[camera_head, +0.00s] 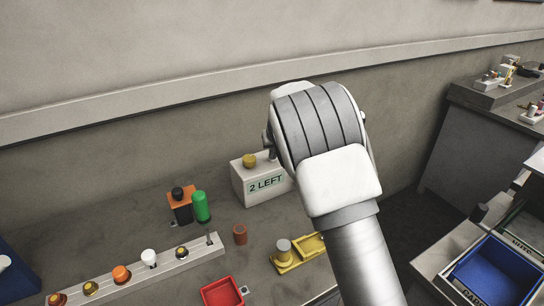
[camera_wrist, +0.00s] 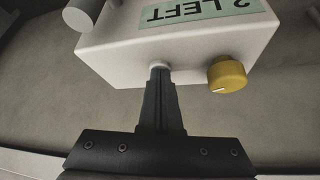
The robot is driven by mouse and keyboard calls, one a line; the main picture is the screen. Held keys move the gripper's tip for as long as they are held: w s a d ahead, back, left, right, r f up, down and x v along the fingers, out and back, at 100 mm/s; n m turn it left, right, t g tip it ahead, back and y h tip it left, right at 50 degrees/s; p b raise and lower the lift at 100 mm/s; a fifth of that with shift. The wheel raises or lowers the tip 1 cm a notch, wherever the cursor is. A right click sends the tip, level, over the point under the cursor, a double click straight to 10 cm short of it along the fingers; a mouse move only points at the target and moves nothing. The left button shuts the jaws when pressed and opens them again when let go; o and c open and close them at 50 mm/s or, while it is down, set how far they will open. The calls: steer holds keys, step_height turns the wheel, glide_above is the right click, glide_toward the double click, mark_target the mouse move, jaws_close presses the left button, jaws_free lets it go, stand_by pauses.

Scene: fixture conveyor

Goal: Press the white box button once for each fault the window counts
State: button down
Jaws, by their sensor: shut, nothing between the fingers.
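The white box (camera_head: 243,190) stands on the bench against the wall. Its window (camera_head: 267,184) reads "2 LEFT"; the window also shows upside down in the wrist view (camera_wrist: 200,9). A yellow knob (camera_head: 249,160) sits on top of the box and shows in the wrist view (camera_wrist: 227,75). Beside it is a pale button (camera_wrist: 159,66). My gripper (camera_wrist: 159,76) is shut and empty, with its fingertips right at the button; I cannot tell whether they press it. In the head view my arm hides the gripper and the button.
A grey rail (camera_head: 190,257) with several coloured knobs lies at front left. Near it are an orange block (camera_head: 181,210), a green cylinder (camera_head: 202,206) and a brown cylinder (camera_head: 240,234). A red tray (camera_head: 222,292) and a yellow tray (camera_head: 286,268) lie in front; a blue bin (camera_head: 497,270) stands right.

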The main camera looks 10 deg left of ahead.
steer(key=shift+r+p, duration=1.9)
steer(key=shift+r, duration=1.1)
step_height(320, 180, up, 14)
glide_above(274, 163)
steer(key=s+d, duration=0.3)
steer(key=s, duration=0.5)
steer(key=s+d+r+m, duration=0.1)
steer(key=s+d+r, duration=0.3)
steer(key=s+d, duration=0.4)
steer(key=s+d+f+m, duration=0.1)
steer(key=s+d, duration=0.3)
steer(key=s, duration=0.5)
steer(key=s+d+f+m+h, duration=0.1)
steer(key=s+d, duration=0.3)
steer(key=s, duration=0.4)
steer(key=s+d+f+h, duration=0.1)
steer(key=s+d+f, duration=0.2)
steer(key=s, duration=0.6)
steer(key=shift+s+d+f+m, duration=0.2)
steer(key=shift+s+d+m, duration=0.2)
steer(key=shift+d, duration=0.45)
steer(key=shift+w, duration=0.15)
